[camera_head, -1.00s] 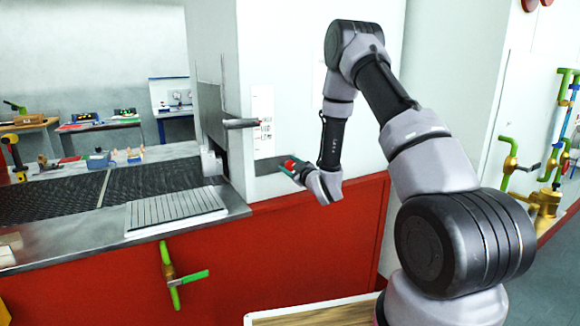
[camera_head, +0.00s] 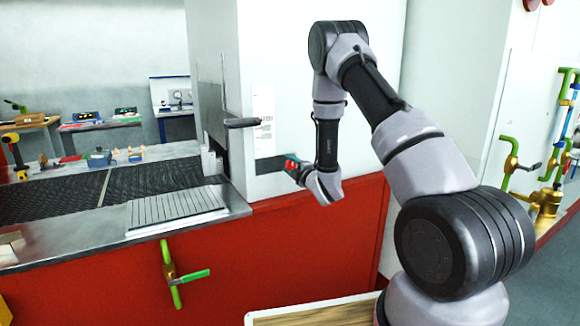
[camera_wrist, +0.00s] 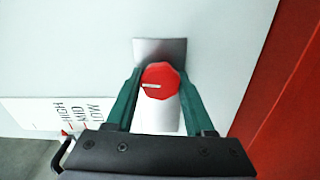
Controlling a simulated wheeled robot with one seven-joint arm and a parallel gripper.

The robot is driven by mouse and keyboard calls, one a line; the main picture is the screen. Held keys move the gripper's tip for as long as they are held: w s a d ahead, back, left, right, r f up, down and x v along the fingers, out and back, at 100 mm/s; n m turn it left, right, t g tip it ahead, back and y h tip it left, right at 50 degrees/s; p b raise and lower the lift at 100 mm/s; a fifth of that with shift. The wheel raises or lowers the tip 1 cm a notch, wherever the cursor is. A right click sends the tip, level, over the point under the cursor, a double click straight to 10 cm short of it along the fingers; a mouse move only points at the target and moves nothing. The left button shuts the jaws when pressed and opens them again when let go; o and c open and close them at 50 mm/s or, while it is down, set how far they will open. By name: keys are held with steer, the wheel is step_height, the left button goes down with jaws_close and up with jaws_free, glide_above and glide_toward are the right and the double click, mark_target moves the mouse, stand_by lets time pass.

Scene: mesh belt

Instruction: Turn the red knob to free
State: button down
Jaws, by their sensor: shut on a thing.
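The red knob (camera_wrist: 160,80) sits on a grey metal plate (camera_wrist: 160,47) on the white panel, and carries a pale pointer line. In the wrist view my gripper (camera_wrist: 159,84) has its two green fingers on either side of the knob, shut on it. The pointer line lies nearly level in that view. In the head view my gripper (camera_head: 290,162) is at the plate, with a bit of red knob (camera_head: 292,160) showing between the fingers. A white label (camera_wrist: 68,112) beside the plate reads HIGH, MID, LOW; any mark for free is not readable.
A dark-handled lever (camera_head: 242,122) sticks out of the panel above the knob. The mesh belt (camera_head: 60,198) and a slatted grey plate (camera_head: 178,210) lie to the left. A green-handled valve (camera_head: 172,272) is on the red front. Pipes stand at the far right.

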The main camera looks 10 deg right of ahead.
steer(key=shift+n, duration=0.5)
steer(key=shift+f, duration=0.1)
steer(key=shift+c, duration=1.3)
jaws_free()
steer(key=shift+s, duration=0.15)
steer(key=v, duration=1)
steer(key=shift+s+d, duration=0.15)
steer(key=shift+s, duration=0.15)
